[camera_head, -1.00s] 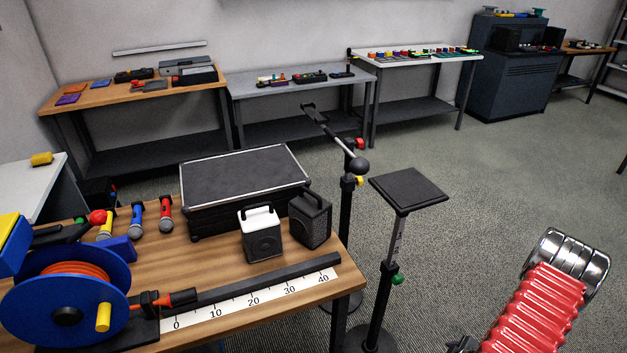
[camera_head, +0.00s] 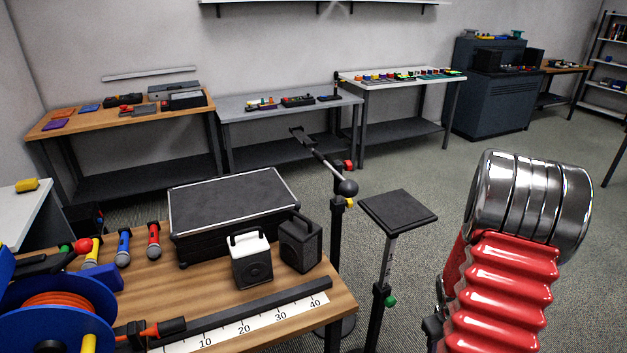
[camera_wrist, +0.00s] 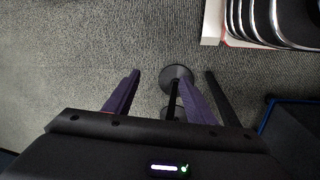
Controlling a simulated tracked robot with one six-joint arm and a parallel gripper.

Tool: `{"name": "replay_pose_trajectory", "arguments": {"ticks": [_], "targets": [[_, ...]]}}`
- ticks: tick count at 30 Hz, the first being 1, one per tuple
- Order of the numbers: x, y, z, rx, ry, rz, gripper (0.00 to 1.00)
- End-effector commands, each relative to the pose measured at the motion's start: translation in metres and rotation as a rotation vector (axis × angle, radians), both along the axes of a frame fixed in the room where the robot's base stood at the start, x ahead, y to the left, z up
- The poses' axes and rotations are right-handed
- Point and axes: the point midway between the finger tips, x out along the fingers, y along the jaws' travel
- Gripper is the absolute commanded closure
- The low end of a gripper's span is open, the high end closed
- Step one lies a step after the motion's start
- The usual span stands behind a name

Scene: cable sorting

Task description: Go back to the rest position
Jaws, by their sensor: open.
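My gripper (camera_wrist: 160,77) shows in the wrist view as two dark purple fingers spread apart. I see nothing between them except carpet and the base of a stand on the floor below. In the head view my red ribbed arm with its bright metal end stands at the right, over the open floor. The gripper itself does not show in the head view.
A wooden bench (camera_head: 150,285) holds a black case (camera_head: 235,203), two speakers, microphones and a blue cable reel (camera_head: 60,320). Beside it stand a black boom stand and a square-topped stand (camera_head: 398,209). Tables line the back wall. Carpet is free at centre right.

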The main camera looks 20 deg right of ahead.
Motion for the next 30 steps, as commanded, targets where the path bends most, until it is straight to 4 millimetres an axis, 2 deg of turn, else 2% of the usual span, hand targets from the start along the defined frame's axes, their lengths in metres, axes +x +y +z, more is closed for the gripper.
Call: {"name": "replay_pose_trajectory", "arguments": {"ticks": [3,12,30], "targets": [[0.006,0.02,0.03,0.002,0.005,-0.053,0.49],[0.015,0.076,0.095,0.02,0.005,-0.164,0.49],[0.015,0.202,0.2,0.081,-0.07,-0.232,0.49]]}}
